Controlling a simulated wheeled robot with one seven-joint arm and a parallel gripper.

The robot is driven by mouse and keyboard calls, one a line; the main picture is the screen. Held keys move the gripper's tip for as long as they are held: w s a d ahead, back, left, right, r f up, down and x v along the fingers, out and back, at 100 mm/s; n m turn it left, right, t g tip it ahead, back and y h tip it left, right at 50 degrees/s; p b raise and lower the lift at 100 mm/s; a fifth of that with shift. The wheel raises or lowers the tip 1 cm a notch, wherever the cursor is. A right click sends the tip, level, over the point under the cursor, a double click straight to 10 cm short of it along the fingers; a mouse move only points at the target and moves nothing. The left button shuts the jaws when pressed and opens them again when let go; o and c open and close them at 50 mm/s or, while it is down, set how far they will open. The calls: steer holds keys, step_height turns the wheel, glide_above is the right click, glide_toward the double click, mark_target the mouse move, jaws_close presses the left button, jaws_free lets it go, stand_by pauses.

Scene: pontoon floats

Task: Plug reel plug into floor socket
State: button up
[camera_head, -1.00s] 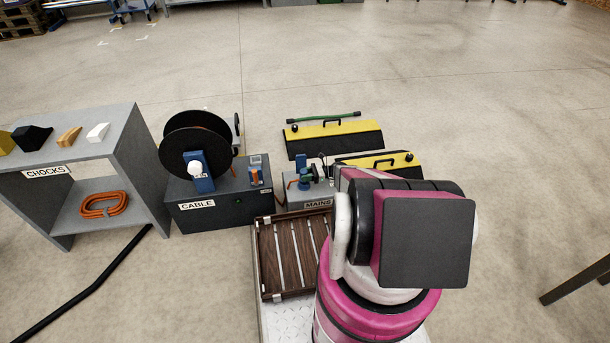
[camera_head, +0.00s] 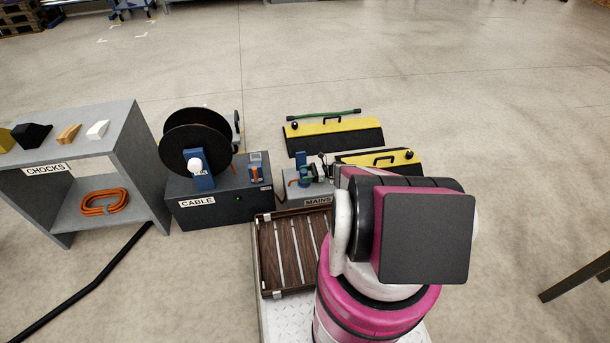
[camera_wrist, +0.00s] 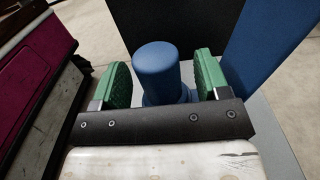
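My gripper (camera_wrist: 163,85) is open in the wrist view, with its green pads on either side of a blue round-topped cylinder (camera_wrist: 157,62). A gap shows at the left pad; the right pad is very close to it. I cannot tell whether the cylinder is the plug or part of the socket. In the head view my gripper (camera_head: 313,176) is low over the grey MAINS box (camera_head: 318,202), beside its upright blue fitting (camera_head: 302,160). My arm hides the box's right part. The black cable reel (camera_head: 195,140) stands on the dark CABLE box (camera_head: 222,205).
A small blue and orange fitting (camera_head: 255,172) stands on the CABLE box. A slatted wooden tray (camera_head: 283,255) lies in front of MAINS. Yellow-black ramps (camera_head: 333,136) lie behind it. A grey CHOCKS shelf (camera_head: 135,150) stands left.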

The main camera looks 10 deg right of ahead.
steer(key=d, duration=1)
steer(key=shift+d, duration=0.4)
